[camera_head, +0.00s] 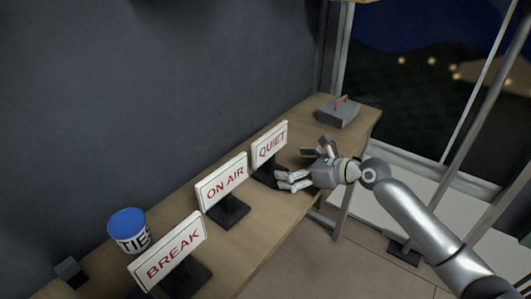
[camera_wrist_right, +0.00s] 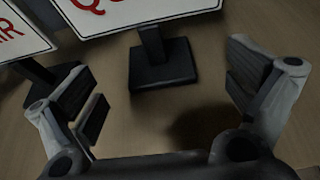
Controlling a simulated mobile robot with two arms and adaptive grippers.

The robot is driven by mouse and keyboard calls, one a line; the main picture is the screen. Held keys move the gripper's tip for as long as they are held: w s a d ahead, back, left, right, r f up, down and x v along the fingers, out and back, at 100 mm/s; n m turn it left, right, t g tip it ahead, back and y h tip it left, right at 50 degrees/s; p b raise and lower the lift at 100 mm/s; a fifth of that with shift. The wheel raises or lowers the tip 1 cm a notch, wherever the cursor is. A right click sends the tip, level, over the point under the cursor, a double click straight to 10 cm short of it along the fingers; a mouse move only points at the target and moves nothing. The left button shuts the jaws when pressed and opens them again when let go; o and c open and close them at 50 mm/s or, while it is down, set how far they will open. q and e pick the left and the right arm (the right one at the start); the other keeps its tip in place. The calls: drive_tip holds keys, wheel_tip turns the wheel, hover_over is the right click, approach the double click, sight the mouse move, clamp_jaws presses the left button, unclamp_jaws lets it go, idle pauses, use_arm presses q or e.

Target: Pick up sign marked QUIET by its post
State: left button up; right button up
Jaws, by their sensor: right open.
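The QUIET sign (camera_head: 270,144) is a white board with red letters on a dark post and base, upright on the wooden shelf. Its lower edge shows at the top of the right wrist view (camera_wrist_right: 140,12), with the post (camera_wrist_right: 153,45) and square base (camera_wrist_right: 163,66) below. My right gripper (camera_head: 292,168) is beside the sign, its fingers pointing at the post. In the right wrist view the two fingers (camera_wrist_right: 170,98) are spread wide, with the post and base beyond and between them, apart from both. The post is partly hidden in the head view. My left gripper is not in view.
The ON AIR sign (camera_head: 222,183) stands close to the left, and its base shows near the left finger in the wrist view. The BREAK sign (camera_head: 168,254) and a blue-topped can (camera_head: 128,228) are nearer. A grey box with a red handle (camera_head: 338,114) sits at the far end.

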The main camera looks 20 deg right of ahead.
sight(273, 165)
drive_tip(key=shift+x, duration=1.15)
drive_tip(key=shift+w+a+f, duration=0.15)
drive_tip(key=shift+w+a, duration=0.05)
drive_tip(key=shift+w, duration=0.05)
drive_tip(key=x, duration=0.2)
drive_tip(key=p+x, duration=0.1)
drive_tip(key=x, duration=0.2)
drive_tip(key=shift+s+a, duration=0.2)
drive_tip(key=shift+a, duration=0.05)
drive_tip(key=shift+w+a, duration=0.15)
drive_tip(key=shift+w, duration=0.05)
drive_tip(key=shift+s, duration=0.1)
drive_tip(key=shift+c, duration=1.3)
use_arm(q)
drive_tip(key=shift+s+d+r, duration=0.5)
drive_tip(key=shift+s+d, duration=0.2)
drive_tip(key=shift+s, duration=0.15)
use_arm(e)
drive_tip(key=c, duration=0.8)
